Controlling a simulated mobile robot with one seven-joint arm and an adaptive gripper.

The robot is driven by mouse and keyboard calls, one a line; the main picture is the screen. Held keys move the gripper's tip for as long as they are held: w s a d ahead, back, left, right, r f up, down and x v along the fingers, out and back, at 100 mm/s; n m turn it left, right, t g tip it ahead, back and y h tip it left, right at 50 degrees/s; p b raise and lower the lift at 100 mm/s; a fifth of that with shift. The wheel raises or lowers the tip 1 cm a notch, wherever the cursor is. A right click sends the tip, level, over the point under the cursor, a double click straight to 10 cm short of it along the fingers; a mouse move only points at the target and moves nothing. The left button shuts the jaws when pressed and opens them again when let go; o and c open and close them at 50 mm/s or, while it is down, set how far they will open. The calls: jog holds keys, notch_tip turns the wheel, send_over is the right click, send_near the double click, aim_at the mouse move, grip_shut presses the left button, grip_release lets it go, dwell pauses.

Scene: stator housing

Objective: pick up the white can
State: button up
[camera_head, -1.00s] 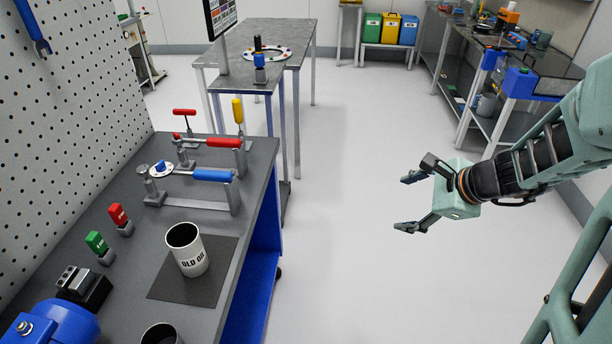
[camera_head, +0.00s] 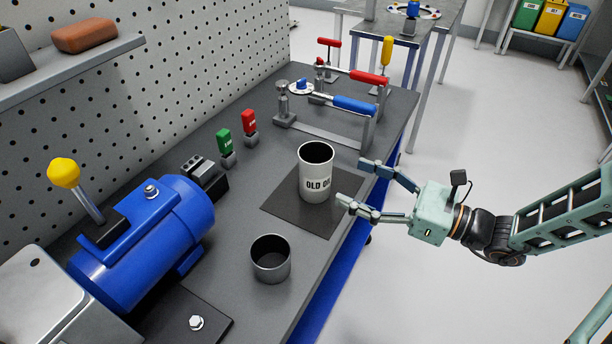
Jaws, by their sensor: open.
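The far finger is behind and to the right of the can.
A grey open cup (camera_head: 271,259) stands in front of the mat. A blue motor (camera_head: 142,243) fills the bench's left side. Green (camera_head: 226,142) and red (camera_head: 249,122) switches and a clamp fixture with a blue handle (camera_head: 354,105) stand behind the can. Open floor lies right of the bench.

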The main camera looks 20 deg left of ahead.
aim_at(331, 173)
jog(key=a, duration=0.4)
jog(key=shift+w+a, duration=0.1)
jog(key=shift+w, duration=0.05)
jog(key=a, duration=0.3)
jog(key=a+r+b, duration=0.1)
jog(key=a, duration=0.1)
jog(key=shift+w+a, duration=0.1)
jog(key=shift+w, duration=0.15)
jog(key=c, duration=1.5)
jog(key=shift+r, duration=0.1)
